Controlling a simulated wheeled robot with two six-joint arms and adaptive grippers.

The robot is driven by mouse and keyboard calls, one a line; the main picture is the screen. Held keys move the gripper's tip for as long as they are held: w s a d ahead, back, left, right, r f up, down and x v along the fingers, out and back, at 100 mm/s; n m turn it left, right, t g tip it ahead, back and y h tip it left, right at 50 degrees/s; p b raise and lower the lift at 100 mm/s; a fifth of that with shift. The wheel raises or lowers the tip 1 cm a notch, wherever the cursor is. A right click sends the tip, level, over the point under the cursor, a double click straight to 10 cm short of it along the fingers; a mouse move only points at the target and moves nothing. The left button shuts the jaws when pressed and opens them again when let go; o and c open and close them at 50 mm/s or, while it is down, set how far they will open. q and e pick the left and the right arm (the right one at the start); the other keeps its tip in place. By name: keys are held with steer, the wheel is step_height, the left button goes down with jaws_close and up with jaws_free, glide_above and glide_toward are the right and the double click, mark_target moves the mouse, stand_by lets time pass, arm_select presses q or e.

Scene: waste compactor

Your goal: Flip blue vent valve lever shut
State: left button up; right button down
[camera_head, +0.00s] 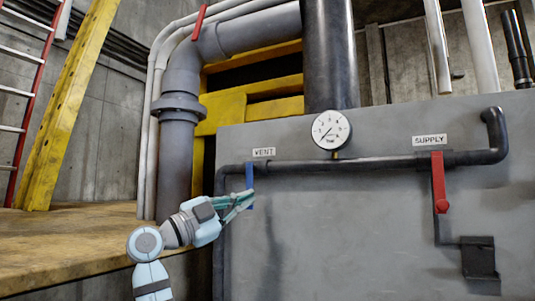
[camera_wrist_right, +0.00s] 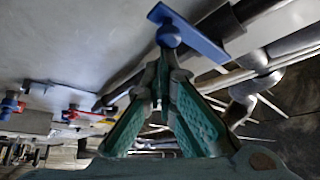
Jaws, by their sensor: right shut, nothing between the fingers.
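The blue vent lever (camera_head: 250,172) sits on the dark pipe just below the VENT label (camera_head: 263,153) and stands upright, across the horizontal pipe. My right gripper (camera_head: 252,194) is shut and empty, its fingertips at the lower part of the lever. In the right wrist view the shut fingertips (camera_wrist_right: 168,52) are right at the rounded knob end of the blue lever (camera_wrist_right: 195,37). I cannot tell whether they touch it. My left gripper is not in view.
A red supply lever (camera_head: 438,180) hangs below the SUPPLY label (camera_head: 429,141) at the right. A round gauge (camera_head: 331,130) stands above the pipe (camera_head: 350,164). A wooden platform (camera_head: 70,235) lies at the left.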

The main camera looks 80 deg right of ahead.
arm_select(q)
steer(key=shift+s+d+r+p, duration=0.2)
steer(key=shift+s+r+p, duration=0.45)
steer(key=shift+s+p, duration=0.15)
arm_select(e)
steer(key=w+a, duration=0.4)
steer(key=a, duration=0.4)
steer(key=shift+a+f, duration=0.3)
steer(key=shift+f, duration=0.05)
steer(key=shift+s, duration=0.1)
